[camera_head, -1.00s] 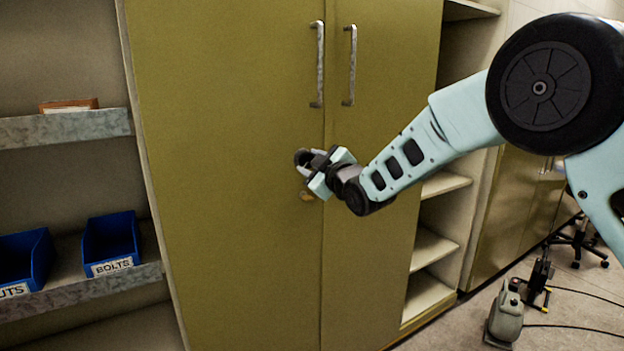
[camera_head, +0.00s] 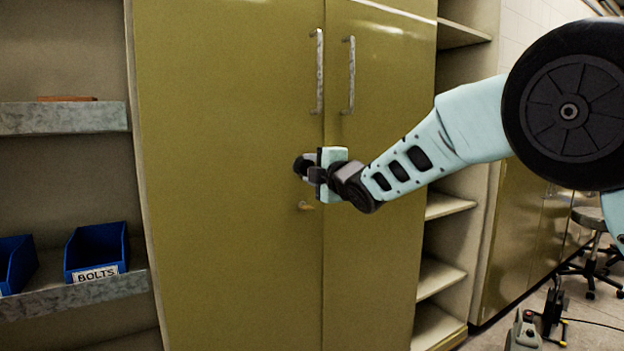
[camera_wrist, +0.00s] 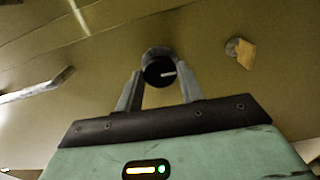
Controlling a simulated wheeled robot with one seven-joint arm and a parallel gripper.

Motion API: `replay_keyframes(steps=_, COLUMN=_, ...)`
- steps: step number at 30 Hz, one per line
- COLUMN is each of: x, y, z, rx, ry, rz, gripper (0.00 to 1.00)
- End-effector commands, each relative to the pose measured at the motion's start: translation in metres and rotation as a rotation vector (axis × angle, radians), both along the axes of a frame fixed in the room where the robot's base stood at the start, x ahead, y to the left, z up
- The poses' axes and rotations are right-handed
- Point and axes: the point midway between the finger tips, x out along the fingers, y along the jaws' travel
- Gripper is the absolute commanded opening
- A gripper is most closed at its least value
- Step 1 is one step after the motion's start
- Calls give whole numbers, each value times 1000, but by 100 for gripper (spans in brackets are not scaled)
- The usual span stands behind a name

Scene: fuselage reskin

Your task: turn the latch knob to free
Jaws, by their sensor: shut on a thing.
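The latch knob (camera_wrist: 158,68) is round and black with a white mark on its face. It sits on the olive cabinet door and shows between my fingertips in the wrist view. In the head view the dark knob (camera_head: 299,165) is at the left end of my gripper, partly hidden by it. My gripper (camera_wrist: 160,84) is shut on the knob, one finger on each side. In the head view my gripper (camera_head: 312,170) reaches in from the right, in front of the doors.
A small brass-coloured piece (camera_head: 305,205) is on the door just below the knob. Two upright handles (camera_head: 319,72) (camera_head: 350,75) are above. A blue bolts bin (camera_head: 97,252) is on the left shelf. Open shelves (camera_head: 440,240) stand right of the doors.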

Motion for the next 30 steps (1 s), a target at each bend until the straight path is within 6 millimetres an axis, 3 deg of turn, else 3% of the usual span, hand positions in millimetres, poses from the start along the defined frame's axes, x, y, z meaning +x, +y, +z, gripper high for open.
replay_keyframes(steps=19, x=0, y=1, z=0, rx=-44, ry=-29, rz=1, gripper=15)
replay_keyframes(steps=20, x=0, y=1, z=0, rx=-44, ry=-29, rz=1, gripper=41)
replay_keyframes(steps=22, x=0, y=1, z=0, rx=-44, ry=-29, rz=1, gripper=58)
replay_keyframes(steps=30, x=0, y=0, z=0, rx=-44, ry=-28, rz=1, gripper=58)
